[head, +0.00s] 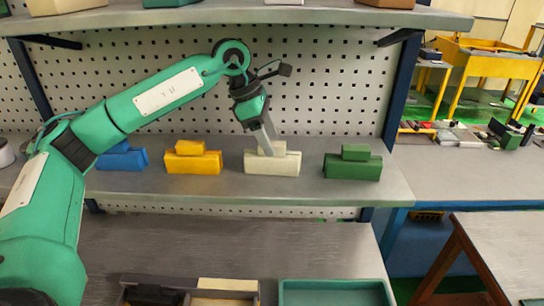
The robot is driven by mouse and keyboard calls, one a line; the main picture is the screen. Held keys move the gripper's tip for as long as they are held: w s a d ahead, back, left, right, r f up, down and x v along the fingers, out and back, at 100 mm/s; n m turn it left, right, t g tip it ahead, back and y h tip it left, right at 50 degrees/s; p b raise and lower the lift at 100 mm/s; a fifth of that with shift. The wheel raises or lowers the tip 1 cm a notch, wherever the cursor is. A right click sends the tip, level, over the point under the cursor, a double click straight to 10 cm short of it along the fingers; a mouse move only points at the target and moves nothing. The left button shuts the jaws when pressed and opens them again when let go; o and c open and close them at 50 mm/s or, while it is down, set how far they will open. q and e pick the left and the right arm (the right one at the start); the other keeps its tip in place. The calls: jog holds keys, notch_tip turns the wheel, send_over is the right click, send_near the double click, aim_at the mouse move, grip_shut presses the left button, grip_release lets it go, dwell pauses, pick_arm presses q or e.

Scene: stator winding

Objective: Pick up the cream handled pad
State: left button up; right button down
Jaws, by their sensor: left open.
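The cream handled pad (271,165) stands on the middle shelf, a pale block with a smaller handle block on top. My left gripper (268,148) comes down from above with its fingers at the pad's handle. The fingers hide part of the handle. The gripper is open. I cannot tell whether the fingers touch the pad. My right gripper is not in view.
On the same shelf (226,190) stand a yellow handled pad (193,162) and a blue one (122,160) to the left, and a green one (352,166) to the right. A perforated panel rises behind. A green tray (335,292) is below.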

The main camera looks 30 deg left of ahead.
aim_at(272, 143)
pick_arm(q)
jog(key=p+x, duration=0.1)
jog(key=x, duration=0.2)
jog(key=shift+w+f, duration=0.1)
jog(key=shift+f, duration=0.2)
jog(key=shift+d+f, duration=0.15)
jog(key=shift+f, duration=0.2)
jog(key=shift+c, duration=0.7)
grip_shut()
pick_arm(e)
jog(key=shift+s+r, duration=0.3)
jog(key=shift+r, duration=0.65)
